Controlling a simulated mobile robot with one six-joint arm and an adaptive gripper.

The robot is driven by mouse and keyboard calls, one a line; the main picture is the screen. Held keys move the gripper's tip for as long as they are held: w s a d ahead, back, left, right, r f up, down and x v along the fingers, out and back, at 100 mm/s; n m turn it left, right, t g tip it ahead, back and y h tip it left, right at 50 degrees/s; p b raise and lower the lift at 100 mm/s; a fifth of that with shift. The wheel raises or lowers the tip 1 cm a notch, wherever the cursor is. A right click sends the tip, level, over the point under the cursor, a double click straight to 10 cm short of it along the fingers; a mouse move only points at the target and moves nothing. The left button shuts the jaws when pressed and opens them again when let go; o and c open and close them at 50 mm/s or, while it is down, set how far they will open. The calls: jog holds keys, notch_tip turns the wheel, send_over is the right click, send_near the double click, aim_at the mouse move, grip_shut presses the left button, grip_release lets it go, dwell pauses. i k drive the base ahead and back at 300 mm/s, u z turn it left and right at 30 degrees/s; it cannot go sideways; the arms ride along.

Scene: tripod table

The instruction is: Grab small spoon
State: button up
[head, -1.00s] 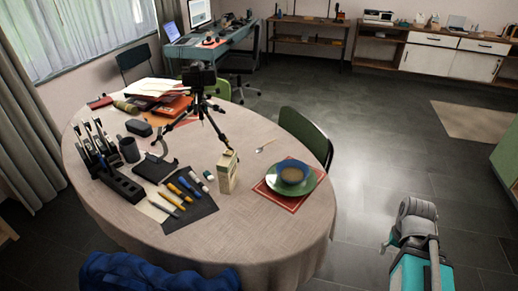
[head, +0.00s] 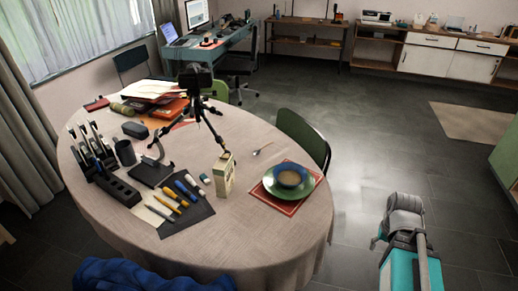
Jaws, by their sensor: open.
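A small spoon (head: 262,149) lies on the beige cloth of the round table (head: 255,220), near the right part of the table. It lies behind the red placemat and to the right of a small cream carton (head: 225,174), apart from both. The spoon is tiny in the picture but unobstructed. Part of my arm shows at the lower right, over the floor and away from the table. My gripper itself cannot be seen.
A blue bowl (head: 290,175) sits on a green plate on the red placemat (head: 292,208). A black tripod (head: 196,105) stands left of the spoon. A green chair (head: 303,140) is close behind the table's right edge. Pens and a dark organizer fill the left side.

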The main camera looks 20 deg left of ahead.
aim_at(257, 153)
jog(key=i, duration=0.9)
jog(key=z, duration=0.05)
